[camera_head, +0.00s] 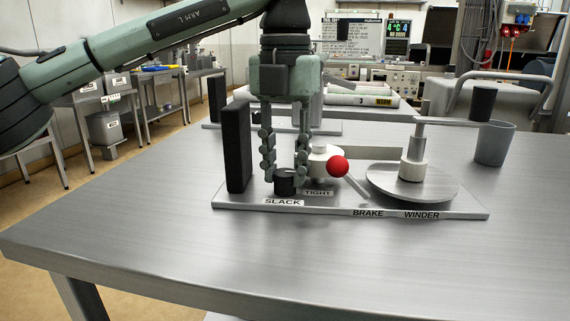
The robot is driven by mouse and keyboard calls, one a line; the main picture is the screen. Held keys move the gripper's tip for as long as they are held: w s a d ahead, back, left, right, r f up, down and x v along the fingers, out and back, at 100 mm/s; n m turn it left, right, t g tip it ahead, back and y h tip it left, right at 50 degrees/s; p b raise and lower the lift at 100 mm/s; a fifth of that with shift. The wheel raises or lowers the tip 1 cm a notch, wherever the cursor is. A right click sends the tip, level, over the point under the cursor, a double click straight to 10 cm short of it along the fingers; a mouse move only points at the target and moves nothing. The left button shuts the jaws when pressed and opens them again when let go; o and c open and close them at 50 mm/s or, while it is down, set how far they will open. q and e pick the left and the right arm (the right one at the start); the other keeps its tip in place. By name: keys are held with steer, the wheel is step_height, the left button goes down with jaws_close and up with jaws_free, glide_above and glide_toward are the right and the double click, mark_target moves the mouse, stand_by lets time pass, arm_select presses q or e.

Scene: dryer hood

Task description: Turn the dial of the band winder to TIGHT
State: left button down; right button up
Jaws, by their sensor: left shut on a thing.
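The band winder's flat base plate (340,207) lies on the steel table. Its dial, a short black knob (285,184), stands near the left end of the plate. A SLACK label (283,202) is in front of the dial, and a TIGHT label (318,193) is to its right. My left gripper (285,180) points straight down, with its fingers closed on opposite sides of the dial. I cannot make out a pointer mark on the dial. My right gripper is not in view.
A black upright block (236,147) stands just left of the gripper. To the right are the red-balled brake lever (338,167), the round winder plate (385,182) with its crank (450,121), and a grey cup (494,145). The table front (250,265) is clear.

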mark_target(285, 172)
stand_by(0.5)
arm_select(q)
steer(key=c, duration=1.2)
jaws_free()
steer(key=shift+r, duration=0.1)
step_height(285, 172, up, 12)
steer(key=shift+f, duration=0.1)
